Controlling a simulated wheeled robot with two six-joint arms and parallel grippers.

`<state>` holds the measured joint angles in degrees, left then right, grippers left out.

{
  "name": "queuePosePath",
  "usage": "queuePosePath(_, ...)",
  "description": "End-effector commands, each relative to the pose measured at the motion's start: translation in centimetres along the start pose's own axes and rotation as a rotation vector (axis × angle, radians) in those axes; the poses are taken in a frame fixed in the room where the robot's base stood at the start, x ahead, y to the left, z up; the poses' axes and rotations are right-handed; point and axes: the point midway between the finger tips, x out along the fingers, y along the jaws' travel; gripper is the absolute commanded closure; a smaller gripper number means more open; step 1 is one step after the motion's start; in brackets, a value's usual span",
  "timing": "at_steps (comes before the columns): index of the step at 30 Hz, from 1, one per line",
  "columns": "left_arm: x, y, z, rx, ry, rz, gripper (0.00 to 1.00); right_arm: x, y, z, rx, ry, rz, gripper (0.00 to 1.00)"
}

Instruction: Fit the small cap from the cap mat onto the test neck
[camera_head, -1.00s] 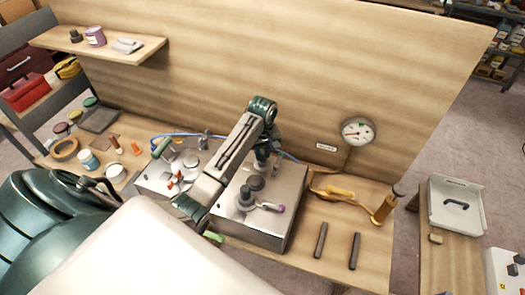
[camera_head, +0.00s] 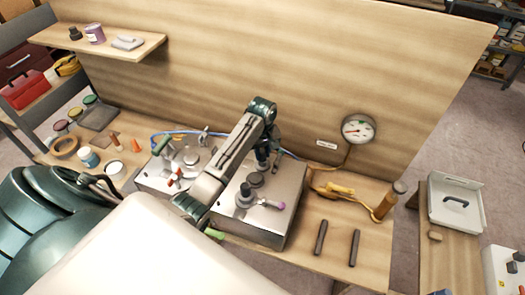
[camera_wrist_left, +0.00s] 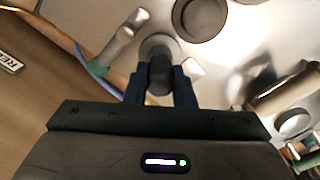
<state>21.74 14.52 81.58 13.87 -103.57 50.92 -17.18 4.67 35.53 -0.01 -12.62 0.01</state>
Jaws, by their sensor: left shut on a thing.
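My left gripper (camera_head: 263,160) reaches down over the back of the right-hand steel box (camera_head: 282,213). In the left wrist view the gripper (camera_wrist_left: 160,88) is shut on a small dark cap (camera_wrist_left: 160,72). Just beyond the cap is a round grey fitting (camera_wrist_left: 160,43), which looks like the test neck; the cap overlaps it in this view. I cannot tell whether the cap is seated on it or held just above. A dark mat (camera_head: 100,118), perhaps the cap mat, lies at the back left of the bench. My right gripper is not in view.
A second steel box (camera_head: 150,184) with valves is to the left. A gauge (camera_head: 358,129) hangs on the back panel.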

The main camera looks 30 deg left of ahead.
Motion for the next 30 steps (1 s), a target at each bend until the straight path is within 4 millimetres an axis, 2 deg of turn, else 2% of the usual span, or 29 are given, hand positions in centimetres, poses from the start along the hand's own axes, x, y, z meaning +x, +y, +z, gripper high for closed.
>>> queuePosePath(8, 0.01, 0.01, 0.00, 0.000, 0.000, 0.000, 1.00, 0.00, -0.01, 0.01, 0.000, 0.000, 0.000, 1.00)
queuePosePath(9, 0.00, 0.01, 0.00, 0.000, 0.000, 0.000, 0.75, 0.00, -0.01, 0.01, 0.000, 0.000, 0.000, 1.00)
queuePosePath(12, 0.00, 0.01, 0.00, 0.000, 0.000, 0.000, 0.56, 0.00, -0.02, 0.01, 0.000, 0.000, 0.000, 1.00)
queuePosePath(13, 0.00, 0.01, 0.00, 0.000, 0.000, 0.000, 0.52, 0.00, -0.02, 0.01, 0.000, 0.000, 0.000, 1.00)
queuePosePath(19, -0.01, 0.01, 0.00, 0.000, 0.000, 0.000, 0.52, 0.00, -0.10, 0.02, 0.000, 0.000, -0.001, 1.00)
queuePosePath(23, 0.00, 0.01, 0.00, 0.000, 0.000, 0.000, 0.26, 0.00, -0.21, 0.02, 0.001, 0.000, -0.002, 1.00)
queuePosePath(30, -0.01, 0.01, -0.01, 0.000, 0.000, 0.000, 0.26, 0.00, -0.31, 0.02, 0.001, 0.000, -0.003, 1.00)
